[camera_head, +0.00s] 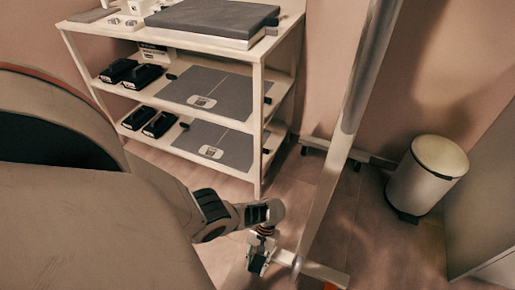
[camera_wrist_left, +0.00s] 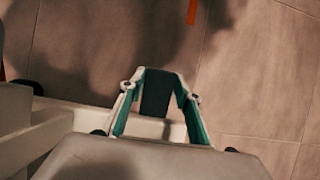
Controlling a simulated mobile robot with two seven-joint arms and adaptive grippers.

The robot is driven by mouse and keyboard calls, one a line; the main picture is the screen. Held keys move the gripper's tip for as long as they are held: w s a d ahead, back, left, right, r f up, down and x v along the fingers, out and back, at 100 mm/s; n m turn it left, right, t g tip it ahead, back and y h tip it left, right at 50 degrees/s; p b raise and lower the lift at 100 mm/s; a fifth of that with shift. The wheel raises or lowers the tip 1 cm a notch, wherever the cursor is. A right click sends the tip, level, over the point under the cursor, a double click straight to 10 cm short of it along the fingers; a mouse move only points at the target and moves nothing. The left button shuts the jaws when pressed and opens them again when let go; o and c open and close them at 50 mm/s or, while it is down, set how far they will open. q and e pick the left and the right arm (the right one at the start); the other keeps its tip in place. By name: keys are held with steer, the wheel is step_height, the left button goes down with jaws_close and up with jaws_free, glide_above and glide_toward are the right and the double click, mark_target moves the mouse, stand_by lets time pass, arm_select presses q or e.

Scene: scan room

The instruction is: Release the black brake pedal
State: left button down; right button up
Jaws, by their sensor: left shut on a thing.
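My left gripper (camera_head: 260,258) reaches down to the foot of a white stand in the head view. In the left wrist view its two green-lined fingers (camera_wrist_left: 160,82) stand either side of a dark piece, which looks like the black brake pedal (camera_wrist_left: 155,95). The gripper is shut on it. The pedal lies low, by the white base bar (camera_wrist_left: 172,129). Its lower end is hidden behind the gripper. My right gripper is in neither view.
The white stand's post (camera_head: 335,150) rises just right of my gripper. An orange piece (camera_wrist_left: 192,12) shows ahead of the fingers. A white shelf unit (camera_head: 258,130) holds dark flat panels. A white bin (camera_head: 428,175) stands at the right. Floor between is clear.

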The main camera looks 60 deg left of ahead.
arm_select(q)
steer(key=shift+s+d, duration=0.1)
stand_by(0.4)
steer(key=c, duration=1.4)
jaws_free()
steer(key=shift+c, duration=0.2)
steer(key=shift+w+r, duration=0.15)
steer(key=shift+w, duration=0.05)
steer(key=shift+w+a+r, duration=0.2)
steer(key=shift+w+r, duration=0.05)
steer(key=shift+r, duration=0.2)
steer(key=v, duration=1)
steer(key=shift+a+r, duration=0.2)
steer(key=shift+r, duration=0.05)
steer(key=shift+w, duration=0.1)
